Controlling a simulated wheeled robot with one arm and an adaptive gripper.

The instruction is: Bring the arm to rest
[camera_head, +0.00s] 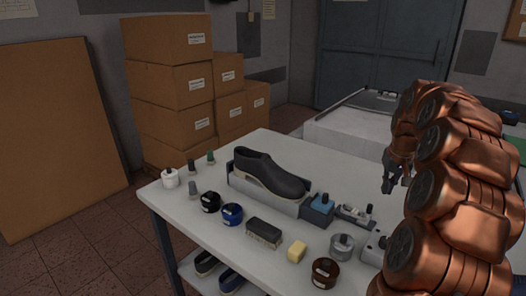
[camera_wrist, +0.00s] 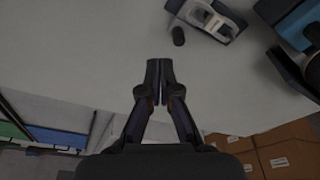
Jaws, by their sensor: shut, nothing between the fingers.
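My gripper (camera_head: 394,184) hangs above the right part of the white table (camera_head: 345,175), at the end of my copper-coloured arm, which fills the right side of the head view. In the wrist view my gripper (camera_wrist: 159,62) has its two fingers together, with nothing between them. The pale table surface (camera_wrist: 90,50) lies beyond the fingertips. The fingers look clear of the things on the table.
A dark shoe (camera_head: 270,174) sits on a grey stand. Jars, a brush (camera_head: 264,233), a yellow block (camera_head: 297,251) and a blue container (camera_head: 319,209) stand nearby. Cardboard boxes (camera_head: 170,90) are stacked behind. The table's back right looks bare.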

